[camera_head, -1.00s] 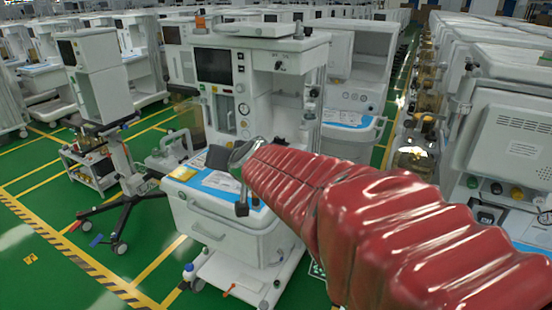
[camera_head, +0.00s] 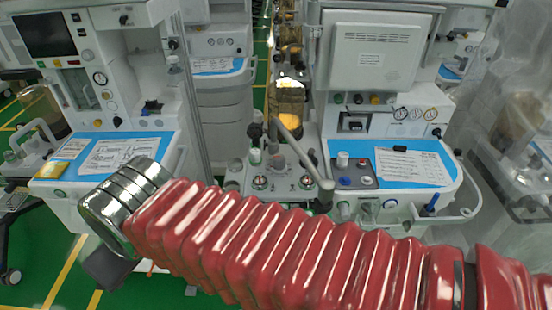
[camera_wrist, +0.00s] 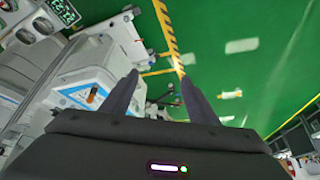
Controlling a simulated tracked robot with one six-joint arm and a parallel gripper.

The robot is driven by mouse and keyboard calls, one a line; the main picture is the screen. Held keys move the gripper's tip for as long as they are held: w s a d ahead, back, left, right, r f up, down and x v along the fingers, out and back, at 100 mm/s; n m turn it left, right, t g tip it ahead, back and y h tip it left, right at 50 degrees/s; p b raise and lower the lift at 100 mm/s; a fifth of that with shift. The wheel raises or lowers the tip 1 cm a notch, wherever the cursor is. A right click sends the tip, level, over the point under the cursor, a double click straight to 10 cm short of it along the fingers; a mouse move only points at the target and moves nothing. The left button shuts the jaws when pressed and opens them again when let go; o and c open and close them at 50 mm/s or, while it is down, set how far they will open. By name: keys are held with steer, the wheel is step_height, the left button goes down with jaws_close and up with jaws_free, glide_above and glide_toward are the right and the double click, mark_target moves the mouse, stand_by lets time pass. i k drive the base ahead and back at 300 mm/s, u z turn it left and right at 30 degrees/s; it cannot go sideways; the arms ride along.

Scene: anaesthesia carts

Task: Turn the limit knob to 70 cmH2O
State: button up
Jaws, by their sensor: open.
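In the head view, a block with round gauge-like knobs stands at the middle of an anaesthesia machine. One dial-topped knob (camera_head: 260,182) is on its left and another (camera_head: 307,181) on its right. I cannot tell which control is the limit knob, and no scale is readable. My gripper (camera_wrist: 160,97) shows in the wrist view with its two dark fingers wide apart and nothing between them. It points over the green floor beside a tilted white cart, away from any knob. In the head view my gripper's fingers are not clearly visible.
My red-sleeved arm crosses the bottom of the head view. A grey bent tube (camera_head: 303,155) rises over the knob block. A machine with a dark screen (camera_head: 45,35) stands at left. A blue-topped shelf with papers (camera_head: 412,168) lies right of the block.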

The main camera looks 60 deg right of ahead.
mark_target(278, 160)
steer(key=u, duration=1)
steer(key=k, duration=0.65)
steer(key=z, duration=0.4)
